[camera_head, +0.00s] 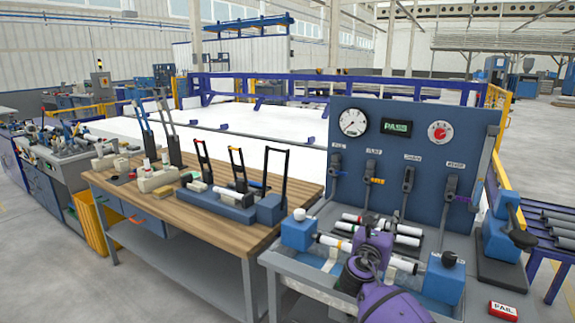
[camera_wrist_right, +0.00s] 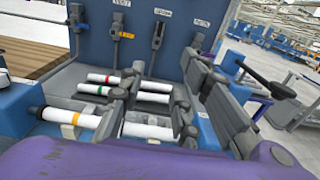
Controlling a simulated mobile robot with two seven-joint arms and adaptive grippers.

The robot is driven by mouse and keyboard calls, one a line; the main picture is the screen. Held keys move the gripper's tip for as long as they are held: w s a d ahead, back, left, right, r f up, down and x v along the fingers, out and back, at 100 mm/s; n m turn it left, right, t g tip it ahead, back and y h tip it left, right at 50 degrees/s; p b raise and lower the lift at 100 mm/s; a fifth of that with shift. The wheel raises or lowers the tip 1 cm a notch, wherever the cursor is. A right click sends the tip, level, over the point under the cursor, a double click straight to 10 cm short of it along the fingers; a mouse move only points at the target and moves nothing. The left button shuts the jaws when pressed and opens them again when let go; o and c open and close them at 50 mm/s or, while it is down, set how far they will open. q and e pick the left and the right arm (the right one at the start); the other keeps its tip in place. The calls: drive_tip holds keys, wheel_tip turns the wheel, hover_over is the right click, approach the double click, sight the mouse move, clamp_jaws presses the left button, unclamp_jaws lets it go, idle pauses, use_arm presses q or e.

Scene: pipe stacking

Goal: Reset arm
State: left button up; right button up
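My right gripper (camera_head: 372,228), on its purple arm, is over the test bench in the head view. In the right wrist view its two dark fingers (camera_wrist_right: 165,85) stand wide apart with nothing clamped between them. A white pipe with an orange band (camera_head: 333,242) lies between two blue end blocks just below the gripper; it also shows in the right wrist view (camera_wrist_right: 88,119). My gripper and wrist hide its middle in the head view. Behind it, white pipes with a red band (camera_wrist_right: 100,78) and a green band (camera_wrist_right: 90,90) lie on the bench. My left gripper is out of view.
A blue panel (camera_head: 400,135) with gauges and levers stands behind the pipes. Blue blocks (camera_head: 297,231) (camera_head: 443,279) flank the bench. A wooden table (camera_head: 235,222) with fixtures stands at left. A red FAIL box (camera_head: 503,311) is at lower right.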

drive_tip(key=s+a+f+m+y, duration=0.1)
drive_tip(key=a+f+m+y, duration=0.3)
drive_tip(key=a+m+y, duration=0.35)
drive_tip(key=s+a+f+m+g+y+p, duration=0.1)
drive_tip(key=s+a+f+m+g+y, duration=0.3)
drive_tip(key=s+f+m, duration=0.95)
use_arm(q)
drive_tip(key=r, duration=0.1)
drive_tip(key=p, duration=0.1)
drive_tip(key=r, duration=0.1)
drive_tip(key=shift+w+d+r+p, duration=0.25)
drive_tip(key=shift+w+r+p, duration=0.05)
drive_tip(key=shift+p, duration=0.1)
use_arm(e)
drive_tip(key=s+d+f+m+g, duration=0.1)
drive_tip(key=s+f+m, duration=0.2)
drive_tip(key=s, duration=1.1)
drive_tip(key=s+d+f+m+g+h, duration=0.1)
drive_tip(key=s+f+m, duration=0.1)
drive_tip(key=s+f, duration=0.6)
drive_tip(key=s+d+f+m+h, duration=0.1)
drive_tip(key=s+f+m, duration=0.2)
drive_tip(key=s, duration=1.9)
wheel_tip(320, 180, down, 3)
drive_tip(key=shift+d+f+m+g, duration=0.1)
drive_tip(key=shift+d+m+g, duration=0.2)
drive_tip(key=shift+g, duration=0.1)
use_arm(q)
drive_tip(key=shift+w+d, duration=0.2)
